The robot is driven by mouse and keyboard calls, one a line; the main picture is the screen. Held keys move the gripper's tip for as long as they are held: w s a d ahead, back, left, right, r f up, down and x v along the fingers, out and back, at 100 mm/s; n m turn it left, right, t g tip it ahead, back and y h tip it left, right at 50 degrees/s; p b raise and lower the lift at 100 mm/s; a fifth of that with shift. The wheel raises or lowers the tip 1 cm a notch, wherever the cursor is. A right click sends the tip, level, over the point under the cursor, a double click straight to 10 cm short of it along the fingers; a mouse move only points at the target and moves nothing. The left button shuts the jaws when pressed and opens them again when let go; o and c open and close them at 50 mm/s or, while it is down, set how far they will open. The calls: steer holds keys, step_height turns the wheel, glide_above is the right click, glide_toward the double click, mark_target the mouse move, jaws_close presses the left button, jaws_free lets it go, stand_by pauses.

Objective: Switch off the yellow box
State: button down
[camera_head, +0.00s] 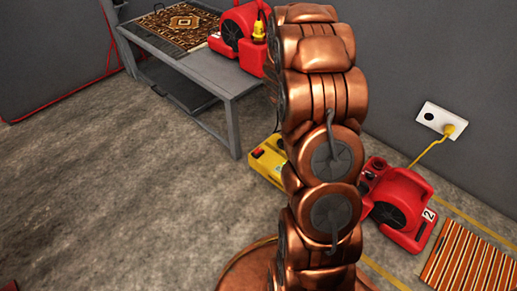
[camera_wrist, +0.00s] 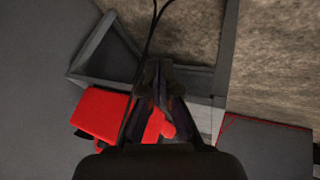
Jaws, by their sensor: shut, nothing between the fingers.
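A yellow box (camera_head: 266,166) sits low on the floor by the foot of the table, in the head view. I do not see the yellow box in the wrist view.
A grey table (camera_head: 193,68) bears a patterned rug (camera_head: 173,25) and red blowers (camera_head: 238,25). A red blower (camera_head: 401,200) marked 2 stands on the floor at right, near a wall socket (camera_head: 436,118) with a yellow cord. A striped rug (camera_head: 468,262) lies nearby. Floor at left is clear.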

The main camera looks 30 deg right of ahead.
steer(key=w+d+f+n+t+y, duration=0.1)
steer(key=w+d+f+t+y, duration=0.2)
steer(key=f, duration=0.6)
steer(key=a+f+y, duration=0.1)
steer(key=f+y, duration=0.1)
steer(key=f, duration=0.3)
steer(key=s+a+f+n+y+p, duration=0.1)
steer(key=a+f+y, duration=0.1)
steer(key=f, duration=0.4)
steer(key=shift+s+f+t, duration=0.15)
steer(key=shift+s+t, duration=0.1)
steer(key=shift+t, duration=0.05)
steer(key=shift+a, duration=0.1)
steer(key=b, duration=0.3)
glide_above(259, 154)
steer(key=f, duration=0.7)
steer(key=shift+w+d+f, duration=0.15)
steer(key=shift+w+d, duration=0.1)
step_height(259, 154, down, 2)
steer(key=shift+s+a+f+b, duration=0.1)
steer(key=shift+a+f+b, duration=0.05)
steer(key=shift+b, duration=0.4)
steer(key=shift+a+f, duration=0.1)
steer(key=shift+f, duration=0.6)
